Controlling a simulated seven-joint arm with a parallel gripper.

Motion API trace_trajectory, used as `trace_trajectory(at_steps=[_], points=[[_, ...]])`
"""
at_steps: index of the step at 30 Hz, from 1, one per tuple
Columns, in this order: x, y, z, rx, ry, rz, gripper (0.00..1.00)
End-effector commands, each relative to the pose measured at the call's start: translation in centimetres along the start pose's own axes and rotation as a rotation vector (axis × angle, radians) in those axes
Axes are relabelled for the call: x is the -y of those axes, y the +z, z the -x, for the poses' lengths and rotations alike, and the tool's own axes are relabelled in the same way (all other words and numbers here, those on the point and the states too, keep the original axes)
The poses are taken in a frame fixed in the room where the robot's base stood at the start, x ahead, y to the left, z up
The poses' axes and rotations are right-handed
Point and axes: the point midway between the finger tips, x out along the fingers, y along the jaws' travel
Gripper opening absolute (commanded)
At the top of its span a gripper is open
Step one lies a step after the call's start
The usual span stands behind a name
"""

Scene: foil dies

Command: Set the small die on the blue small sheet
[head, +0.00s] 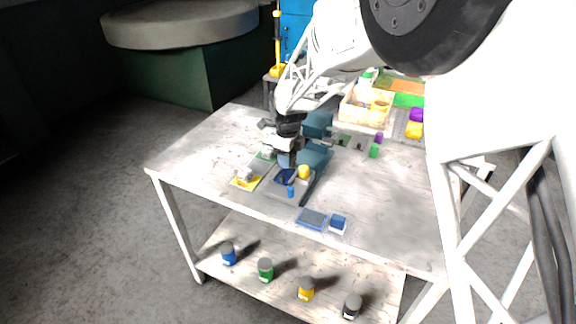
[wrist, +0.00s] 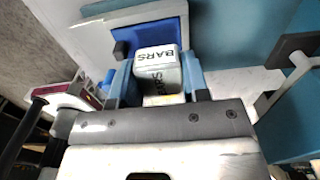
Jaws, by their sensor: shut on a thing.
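My gripper (head: 287,160) is low over the middle of the table. In the wrist view its two blue fingers (wrist: 157,72) are shut on a small pale block lettered "BARS", the die (wrist: 156,54). The die is hidden by my gripper in the head view. A small blue sheet (head: 285,178) lies on a grey plate just below and in front of my gripper. A blue sheet (wrist: 158,27) also shows just beyond the die in the wrist view. I cannot tell whether the die touches it.
A teal press (head: 315,158) stands right behind my gripper. A yellow sheet (head: 246,182) lies left.

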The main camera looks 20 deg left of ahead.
Motion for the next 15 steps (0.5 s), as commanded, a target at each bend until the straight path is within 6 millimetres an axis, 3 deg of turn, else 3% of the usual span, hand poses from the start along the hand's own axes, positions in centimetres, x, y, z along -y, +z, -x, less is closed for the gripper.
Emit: trace_trajectory(at_steps=[15], points=[[0.15, 0.12, -0.58, -0.001, 0.001, 0.000, 0.12]])
